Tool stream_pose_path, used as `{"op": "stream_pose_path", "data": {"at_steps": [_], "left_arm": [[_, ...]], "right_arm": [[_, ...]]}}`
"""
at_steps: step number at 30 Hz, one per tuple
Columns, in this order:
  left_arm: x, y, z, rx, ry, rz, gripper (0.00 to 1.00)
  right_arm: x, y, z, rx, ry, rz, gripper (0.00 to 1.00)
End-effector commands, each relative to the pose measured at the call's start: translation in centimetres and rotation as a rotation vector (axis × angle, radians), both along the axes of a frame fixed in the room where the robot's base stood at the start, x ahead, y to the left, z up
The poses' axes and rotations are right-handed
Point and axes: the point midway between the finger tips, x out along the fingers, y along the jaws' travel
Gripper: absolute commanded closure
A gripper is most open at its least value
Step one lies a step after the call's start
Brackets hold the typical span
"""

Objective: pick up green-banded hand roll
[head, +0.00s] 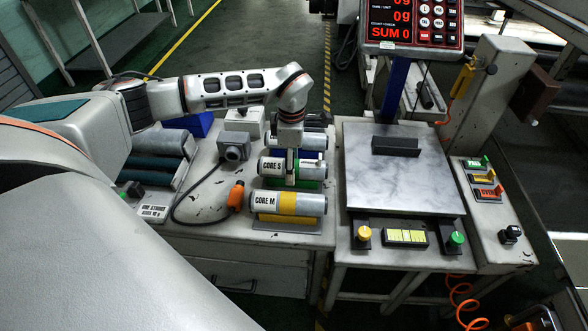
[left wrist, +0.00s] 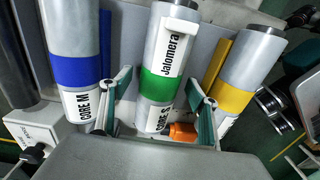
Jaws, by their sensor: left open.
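The green-banded hand roll, a grey cylinder with a white label reading CORE S, lies on the bench in the head view (head: 270,167). In the left wrist view its green band (left wrist: 159,86) is at the middle. My left gripper (head: 290,178) points down over this roll. In the left wrist view the two fingers of my left gripper (left wrist: 157,80) are open, one on each side of the green band, with gaps showing. Part of the roll is hidden behind the gripper in the head view. My right gripper is not in view.
A yellow-banded roll (head: 287,203) lies close in front, and a blue-banded roll (left wrist: 77,70) lies on the other side. An orange-ended cable (head: 236,196) lies left of the rolls. A marble-topped plate (head: 405,185) with a dark block stands to the right.

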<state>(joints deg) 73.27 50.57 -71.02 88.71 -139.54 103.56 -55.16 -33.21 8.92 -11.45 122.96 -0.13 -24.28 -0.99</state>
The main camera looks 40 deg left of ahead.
Motion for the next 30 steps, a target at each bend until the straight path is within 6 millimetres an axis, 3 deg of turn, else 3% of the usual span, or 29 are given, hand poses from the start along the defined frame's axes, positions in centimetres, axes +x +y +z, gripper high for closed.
{"op": "stream_pose_path", "data": {"at_steps": [3, 8, 9, 22, 26, 30], "left_arm": [[0.1, 0.0, 0.2, 0.0, -0.004, 0.0, 0.42], [0.1, 0.0, 0.2, -0.001, -0.003, 0.0, 0.84], [0.1, 0.0, 0.2, -0.001, -0.003, 0.0, 0.88], [0.2, 0.0, 1.1, -0.001, -0.006, -0.001, 0.88], [0.3, 0.0, 2.8, 0.0, -0.011, -0.001, 0.88], [0.4, 0.0, 5.7, -0.001, -0.014, -0.002, 0.88]], "right_arm": [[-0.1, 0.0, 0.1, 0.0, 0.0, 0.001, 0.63], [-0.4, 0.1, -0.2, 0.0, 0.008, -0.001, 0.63], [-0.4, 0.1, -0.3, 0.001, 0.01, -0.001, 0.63], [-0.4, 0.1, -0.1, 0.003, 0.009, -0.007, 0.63], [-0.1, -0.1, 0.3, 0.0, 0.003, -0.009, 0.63], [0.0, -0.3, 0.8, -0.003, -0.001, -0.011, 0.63]]}}
